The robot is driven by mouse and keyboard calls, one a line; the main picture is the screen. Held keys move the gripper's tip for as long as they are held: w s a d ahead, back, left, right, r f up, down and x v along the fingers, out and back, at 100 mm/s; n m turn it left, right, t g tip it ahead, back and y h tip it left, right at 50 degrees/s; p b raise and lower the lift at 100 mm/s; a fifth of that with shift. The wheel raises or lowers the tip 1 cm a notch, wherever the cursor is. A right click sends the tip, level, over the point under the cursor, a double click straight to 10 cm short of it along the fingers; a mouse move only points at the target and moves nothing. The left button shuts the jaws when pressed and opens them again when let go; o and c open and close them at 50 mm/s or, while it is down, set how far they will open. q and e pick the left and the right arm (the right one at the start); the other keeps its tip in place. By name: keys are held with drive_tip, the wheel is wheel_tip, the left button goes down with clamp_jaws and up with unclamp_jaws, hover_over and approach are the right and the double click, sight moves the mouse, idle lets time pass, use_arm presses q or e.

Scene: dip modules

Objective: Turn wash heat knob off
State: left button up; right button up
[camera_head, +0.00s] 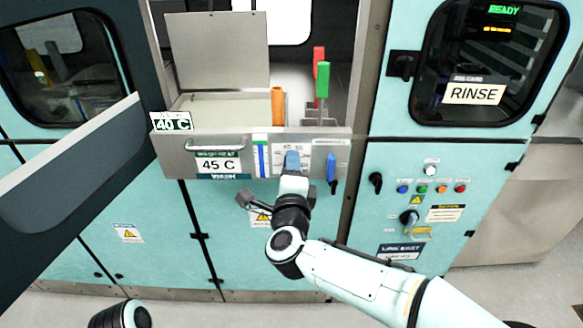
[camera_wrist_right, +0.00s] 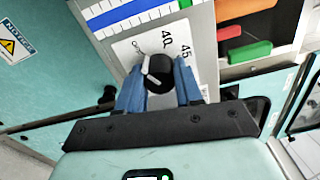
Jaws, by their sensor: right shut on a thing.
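The wash heat knob (camera_wrist_right: 157,70) is round and black with a white pointer mark. It sits on a white dial plate (camera_wrist_right: 130,50) with printed 40, 45 and a partly covered "Off" mark. My right gripper (camera_head: 292,162) reaches the front panel of the wash unit. In the wrist view its blue fingers (camera_wrist_right: 158,84) lie on both sides of the knob and are shut on it. The exact pointer setting is hard to read. In the head view the gripper hides the knob. A label (camera_head: 218,165) below the handle reads 45 C. My left gripper is not in view.
A blue slider (camera_head: 261,158) is left of the knob and a blue lever (camera_head: 331,167) right of it. The open wash compartment above holds orange (camera_head: 277,105), green (camera_head: 323,79) and red (camera_head: 318,58) pieces. The rinse door (camera_head: 490,65) is at right.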

drive_tip(key=o, duration=1)
drive_tip(key=shift+o, duration=0.2)
drive_tip(key=s+b, duration=0.2)
drive_tip(key=s, duration=1.1)
drive_tip(key=shift+s, duration=0.25)
